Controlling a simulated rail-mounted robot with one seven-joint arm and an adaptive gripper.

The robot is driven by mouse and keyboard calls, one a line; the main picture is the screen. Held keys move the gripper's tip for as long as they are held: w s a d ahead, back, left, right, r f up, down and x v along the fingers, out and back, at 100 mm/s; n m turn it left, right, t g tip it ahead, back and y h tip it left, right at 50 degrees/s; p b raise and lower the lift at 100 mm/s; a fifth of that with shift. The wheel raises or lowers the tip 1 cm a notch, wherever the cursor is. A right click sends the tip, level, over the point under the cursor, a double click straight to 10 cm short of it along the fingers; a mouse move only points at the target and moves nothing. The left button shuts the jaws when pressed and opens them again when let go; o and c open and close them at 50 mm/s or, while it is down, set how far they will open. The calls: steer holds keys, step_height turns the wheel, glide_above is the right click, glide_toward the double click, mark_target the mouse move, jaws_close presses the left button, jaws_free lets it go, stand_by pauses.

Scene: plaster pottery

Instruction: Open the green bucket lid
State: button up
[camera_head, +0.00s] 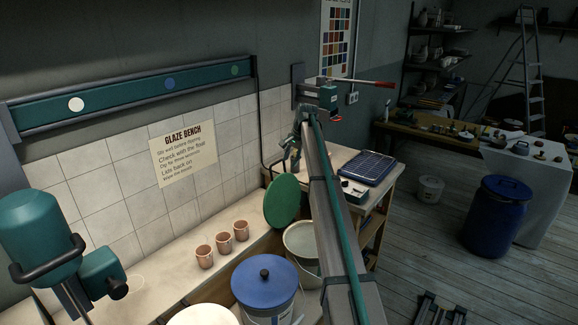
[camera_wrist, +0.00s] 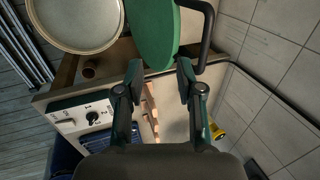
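The green lid (camera_head: 282,202) stands steeply tilted on the wall side of its bucket (camera_head: 301,243), whose mouth is uncovered and shows a pale inside. In the wrist view the green lid (camera_wrist: 152,35) is seen at a slant, with a dark looped handle (camera_wrist: 208,35) on its right side. The open bucket mouth (camera_wrist: 75,20) is to its left. My gripper (camera_wrist: 159,72) is open, its two fingers apart just below the lid's lower edge in the picture. Nothing is visibly held; whether a finger touches the lid I cannot tell. In the head view my arm partly covers the bucket.
A blue-lidded bucket (camera_head: 264,283) and a white one (camera_head: 205,316) stand nearer along the bench. Several terracotta cups (camera_head: 222,244) stand by the tiled wall. Beyond the bucket is a wooden stand (camera_head: 370,205) with a blue grid tray (camera_head: 368,168). Floor to the right is partly free.

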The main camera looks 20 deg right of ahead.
steer(key=v, duration=0.7)
steer(key=shift+r, duration=0.35)
steer(key=shift+s, duration=0.1)
steer(key=shift+c, duration=0.2)
